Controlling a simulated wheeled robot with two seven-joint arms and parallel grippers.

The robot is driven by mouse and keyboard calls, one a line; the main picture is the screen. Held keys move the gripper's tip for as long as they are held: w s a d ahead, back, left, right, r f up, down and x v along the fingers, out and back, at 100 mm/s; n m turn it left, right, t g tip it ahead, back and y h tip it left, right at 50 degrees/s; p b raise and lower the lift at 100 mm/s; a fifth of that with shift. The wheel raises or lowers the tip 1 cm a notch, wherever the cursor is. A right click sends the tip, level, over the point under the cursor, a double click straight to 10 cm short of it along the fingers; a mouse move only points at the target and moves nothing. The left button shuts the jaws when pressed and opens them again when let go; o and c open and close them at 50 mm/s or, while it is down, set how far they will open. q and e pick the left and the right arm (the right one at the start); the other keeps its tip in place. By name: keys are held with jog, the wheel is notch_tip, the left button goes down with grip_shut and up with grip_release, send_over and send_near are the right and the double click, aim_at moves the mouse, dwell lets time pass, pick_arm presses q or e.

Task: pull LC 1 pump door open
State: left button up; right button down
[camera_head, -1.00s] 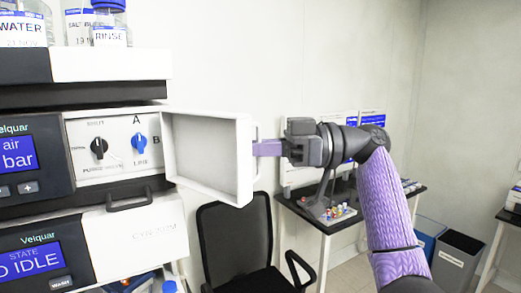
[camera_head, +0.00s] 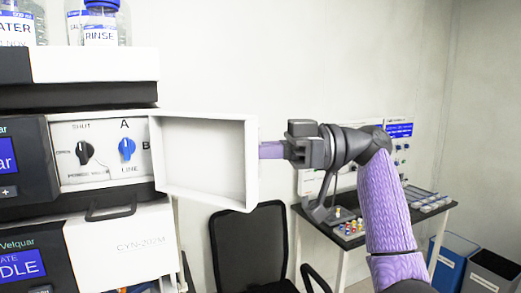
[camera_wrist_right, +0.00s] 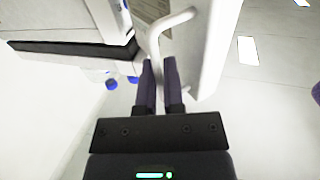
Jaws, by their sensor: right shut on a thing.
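The white LC 1 pump door (camera_head: 205,158) stands swung out to the right of its module, its hollow inner face towards the head camera. Behind it, the pump panel (camera_head: 100,150) shows a black knob and a blue knob. My right gripper (camera_head: 268,150) is at the door's outer edge, its purple fingers reaching left behind the edge. In the right wrist view, the gripper (camera_wrist_right: 159,75) is shut on the pale bar handle (camera_wrist_right: 154,42) of the door (camera_wrist_right: 215,45). The grip is partly hidden in the head view. My left gripper is not in view.
Bottles (camera_head: 101,25) stand on top of the stack. A lower module (camera_head: 125,245) with a dark handle is beneath the pump. A black chair (camera_head: 250,250) stands below the door. A bench (camera_head: 425,215) with small items and bins (camera_head: 490,272) are to the right.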

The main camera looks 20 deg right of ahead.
jog(key=c, duration=0.8)
grip_release()
jog(key=shift+a, duration=0.1)
jog(key=b+v, duration=0.1)
jog(key=v, duration=0.9)
